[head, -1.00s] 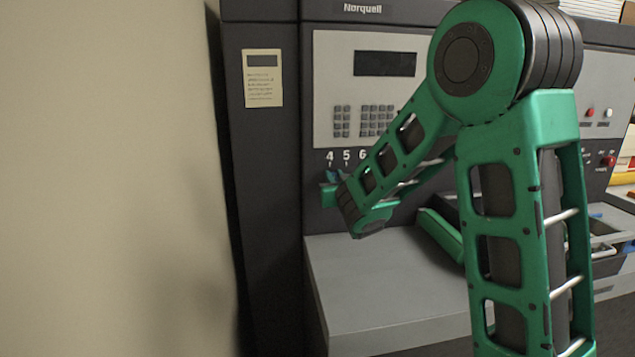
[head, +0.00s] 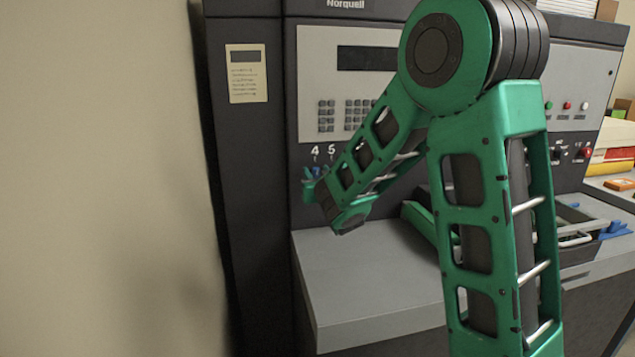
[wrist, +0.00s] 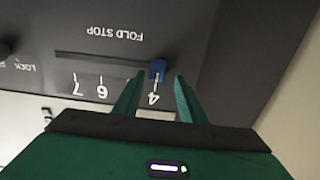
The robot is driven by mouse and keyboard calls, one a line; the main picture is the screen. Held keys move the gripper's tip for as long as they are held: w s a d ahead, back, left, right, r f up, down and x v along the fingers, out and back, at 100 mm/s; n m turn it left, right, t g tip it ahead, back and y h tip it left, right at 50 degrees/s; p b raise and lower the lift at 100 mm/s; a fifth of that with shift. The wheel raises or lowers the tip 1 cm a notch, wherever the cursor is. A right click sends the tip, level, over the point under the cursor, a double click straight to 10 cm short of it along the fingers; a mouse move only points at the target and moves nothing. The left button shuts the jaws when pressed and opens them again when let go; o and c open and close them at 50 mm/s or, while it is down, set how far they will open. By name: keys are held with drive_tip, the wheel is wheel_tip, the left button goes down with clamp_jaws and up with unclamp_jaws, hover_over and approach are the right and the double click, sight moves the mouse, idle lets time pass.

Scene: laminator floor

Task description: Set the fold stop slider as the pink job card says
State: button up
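The fold stop slider has a blue knob (wrist: 158,70) on a dark slot under the upside-down words FOLD STOP in the wrist view. The knob stands at the 4 mark, at one end of the slot; 6 and 7 show further left. My gripper (wrist: 160,77) is open, with one green finger on each side of the knob. I see gaps beside the knob; how deep the fingers reach is unclear. The left finger covers the 5. In the head view my gripper (head: 310,187) is at the panel, partly behind my arm. I make out no pink card.
A cream card (head: 246,73) with unreadable small text is on the machine's left dark panel. A keypad and display (head: 367,58) sit above the scale. A grey shelf (head: 365,285) juts out below. Coloured items (head: 613,160) lie at the right. A bare wall stands left.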

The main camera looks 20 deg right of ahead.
drive_tip(key=s+a, duration=0.1)
drive_tip(key=s, duration=0.8)
drive_tip(key=shift+s+a, duration=0.25)
drive_tip(key=shift+a, duration=0.05)
